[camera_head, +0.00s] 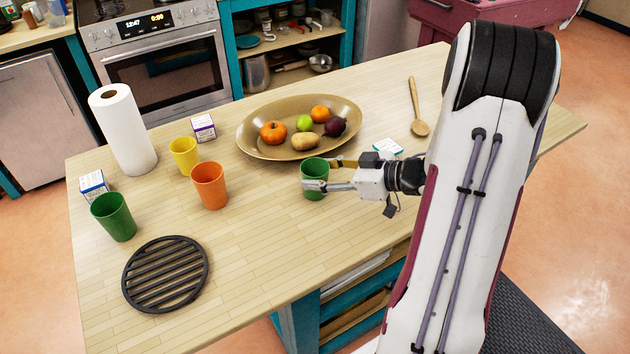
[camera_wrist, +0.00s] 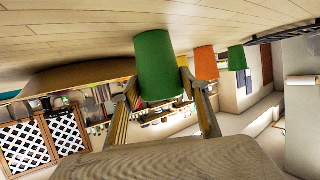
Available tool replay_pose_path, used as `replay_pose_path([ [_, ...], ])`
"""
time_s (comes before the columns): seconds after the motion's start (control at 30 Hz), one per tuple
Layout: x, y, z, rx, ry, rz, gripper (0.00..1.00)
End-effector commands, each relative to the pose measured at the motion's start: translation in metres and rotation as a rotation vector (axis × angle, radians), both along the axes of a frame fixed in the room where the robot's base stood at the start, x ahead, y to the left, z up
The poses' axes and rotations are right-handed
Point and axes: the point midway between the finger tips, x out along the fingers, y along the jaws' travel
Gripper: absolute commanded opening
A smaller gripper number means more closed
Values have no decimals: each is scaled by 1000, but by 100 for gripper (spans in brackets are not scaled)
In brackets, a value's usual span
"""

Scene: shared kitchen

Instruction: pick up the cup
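A green cup (camera_head: 316,168) stands upright on the wooden table, in front of the oval bowl. My gripper (camera_head: 325,175) is level with it, one finger across its near side and the other at its far side. In the wrist view the same green cup (camera_wrist: 157,62) sits between the tips of my open fingers (camera_wrist: 160,85), with narrow gaps seeming to show at its sides. Other cups stand to the left: a yellow cup (camera_head: 184,157), an orange cup (camera_head: 210,186) and a second green cup (camera_head: 114,217).
The oval bowl (camera_head: 252,149) holds fruit and vegetables close behind the cup. A paper towel roll (camera_head: 123,130), small boxes (camera_head: 203,128) and a black trivet (camera_head: 165,274) are to the left. A wooden spoon (camera_head: 417,112) lies at right. The table front is clear.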

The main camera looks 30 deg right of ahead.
Motion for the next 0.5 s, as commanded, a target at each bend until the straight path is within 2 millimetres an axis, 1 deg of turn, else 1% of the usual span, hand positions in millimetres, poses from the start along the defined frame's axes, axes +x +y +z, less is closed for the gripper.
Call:
replay_pose_path([
  [0.33, 0, 0, 1, 0, 0, 0, 25],
  [0.5, 0, 0, 5, -2, -1, 1, 25],
])
